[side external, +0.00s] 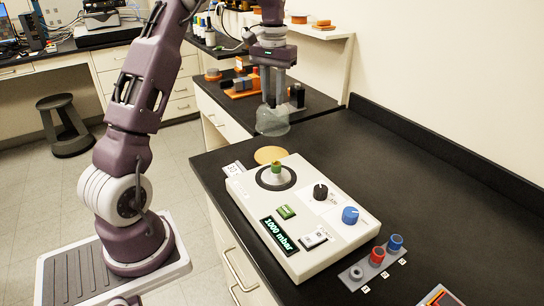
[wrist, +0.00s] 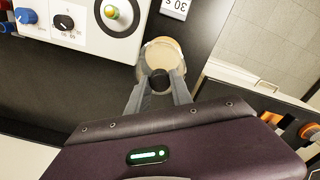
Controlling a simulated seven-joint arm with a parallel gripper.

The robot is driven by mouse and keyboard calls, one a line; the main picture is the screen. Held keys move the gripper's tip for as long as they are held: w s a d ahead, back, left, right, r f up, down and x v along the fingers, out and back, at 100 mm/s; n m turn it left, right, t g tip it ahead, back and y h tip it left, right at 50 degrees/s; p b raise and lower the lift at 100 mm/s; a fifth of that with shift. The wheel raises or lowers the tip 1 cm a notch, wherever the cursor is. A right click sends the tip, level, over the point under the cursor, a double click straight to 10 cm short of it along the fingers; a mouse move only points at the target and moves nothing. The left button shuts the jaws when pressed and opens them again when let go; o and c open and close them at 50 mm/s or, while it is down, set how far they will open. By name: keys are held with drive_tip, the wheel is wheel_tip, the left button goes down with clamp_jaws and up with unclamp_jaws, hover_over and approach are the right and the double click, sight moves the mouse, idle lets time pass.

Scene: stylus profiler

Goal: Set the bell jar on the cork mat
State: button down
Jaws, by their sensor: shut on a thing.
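The clear bell jar (side external: 272,122) hangs upright below my gripper (side external: 273,100) in the side view. My gripper is shut on the jar's dark knob, which shows between the fingers (wrist: 160,84) in the wrist view. The round tan cork mat (side external: 270,155) lies on the black bench behind the white instrument. In the side view the jar is above the mat in the picture and apart from it. In the wrist view the jar (wrist: 161,60) overlaps the cork mat (wrist: 164,42), which shows partly through the glass.
The white instrument (side external: 300,245), with a 1000 mbar display, knobs and a round plate (side external: 276,178) bearing a green-topped part, stands close to the mat. A white label card (side external: 233,168) lies beside it. Orange and dark items (side external: 242,86) sit on the bench behind.

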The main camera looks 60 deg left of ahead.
wheel_tip(320, 180, down, 10)
drive_tip(key=a, duration=0.1)
drive_tip(key=shift+w+f, duration=0.15)
drive_tip(key=shift+f, duration=0.2)
drive_tip(key=c, duration=1.1)
unclamp_jaws()
drive_tip(key=shift+c, duration=0.2)
drive_tip(key=shift+r, duration=0.1)
